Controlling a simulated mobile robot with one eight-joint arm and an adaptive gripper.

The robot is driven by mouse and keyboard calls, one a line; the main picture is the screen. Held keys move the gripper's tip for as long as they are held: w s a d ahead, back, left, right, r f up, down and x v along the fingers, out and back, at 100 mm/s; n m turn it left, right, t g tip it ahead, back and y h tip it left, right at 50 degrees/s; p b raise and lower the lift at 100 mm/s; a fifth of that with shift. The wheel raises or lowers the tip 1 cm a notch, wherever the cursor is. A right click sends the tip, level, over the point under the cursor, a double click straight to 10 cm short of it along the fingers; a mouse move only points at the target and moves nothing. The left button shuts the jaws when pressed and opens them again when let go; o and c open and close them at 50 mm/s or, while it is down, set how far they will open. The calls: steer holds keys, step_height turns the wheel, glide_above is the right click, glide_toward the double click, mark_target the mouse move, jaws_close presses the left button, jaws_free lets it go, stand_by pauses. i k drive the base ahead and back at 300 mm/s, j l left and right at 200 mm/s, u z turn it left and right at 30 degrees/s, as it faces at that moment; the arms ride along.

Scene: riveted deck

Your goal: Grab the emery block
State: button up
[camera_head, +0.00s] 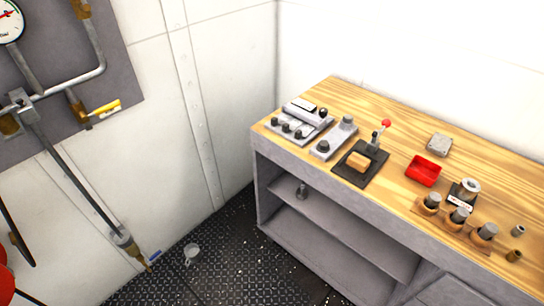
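No label marks the emery block, and I cannot tell for sure which thing it is. A small tan block (359,160) lies on a dark square plate (375,172) on the wooden bench top (352,100). An upright lever with a red knob (386,124) stands at the plate's back edge. A small grey squarish block (440,144) lies apart, farther back and to the right, with clear wood around it. My gripper is not in view.
A red tray (423,171) sits right of the dark plate. Several copper-coloured cylinders (458,217) stand near the front right edge, and grey knobbed fixtures (298,121) at the left end. A metal cup (191,253) is on the deck; pipes (75,80) line the left wall.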

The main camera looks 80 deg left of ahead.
mark_target(359, 164)
steer(key=u, duration=2.2)
steer(key=i+j+z, duration=0.1)
steer(key=j+z, duration=0.35)
steer(key=j, duration=0.5)
steer(key=k+j+z, duration=0.1)
steer(key=j+z, duration=0.35)
steer(key=j, duration=0.45)
